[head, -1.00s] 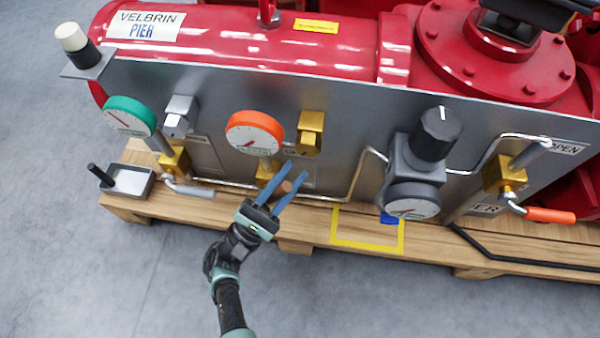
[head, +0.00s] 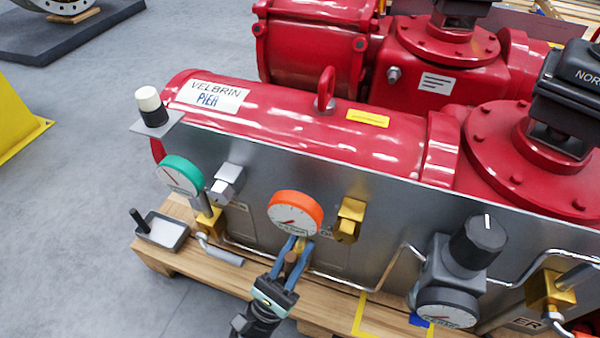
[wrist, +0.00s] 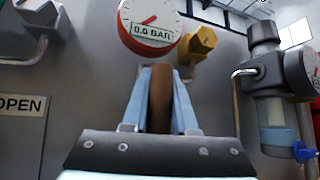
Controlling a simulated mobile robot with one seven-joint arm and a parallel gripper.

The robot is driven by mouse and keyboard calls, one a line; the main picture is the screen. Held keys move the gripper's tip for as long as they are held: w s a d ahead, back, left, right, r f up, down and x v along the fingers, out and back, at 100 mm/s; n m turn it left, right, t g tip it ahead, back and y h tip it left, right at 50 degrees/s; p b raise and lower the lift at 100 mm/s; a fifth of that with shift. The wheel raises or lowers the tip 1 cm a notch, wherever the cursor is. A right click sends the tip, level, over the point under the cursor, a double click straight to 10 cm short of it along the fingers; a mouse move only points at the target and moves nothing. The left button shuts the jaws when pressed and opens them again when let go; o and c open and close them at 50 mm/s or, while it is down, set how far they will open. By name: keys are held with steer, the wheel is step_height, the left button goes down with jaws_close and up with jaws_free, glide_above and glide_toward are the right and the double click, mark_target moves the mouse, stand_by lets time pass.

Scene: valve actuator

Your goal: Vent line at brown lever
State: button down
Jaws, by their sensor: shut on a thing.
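The brown lever (head: 290,262) is below the orange-rimmed gauge (head: 295,215) on the grey panel. My gripper (head: 297,243) reaches up from below with its two blue fingers on either side of the lever, shut on it. In the wrist view the lever (wrist: 160,98) stands nearly upright between the fingers. The gauge (wrist: 147,25) reads 0.0 BAR there, with its needle slanting. The brass valve body behind the lever is mostly hidden by the fingers and gauge.
A brass fitting (head: 349,220) sits right of the gauge. A green gauge (head: 180,176) and a lever with a grey grip (head: 225,256) are to the left. A dark regulator (head: 462,262) and thin piping are to the right. The wooden pallet (head: 330,303) runs below.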

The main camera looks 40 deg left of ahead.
steer(key=shift+a, duration=0.1)
steer(key=c, duration=0.7)
jaws_free()
steer(key=shift+s+f, duration=0.1)
steer(key=b+v, duration=0.5)
steer(key=v, duration=0.7)
steer(key=shift+s+f, duration=0.3)
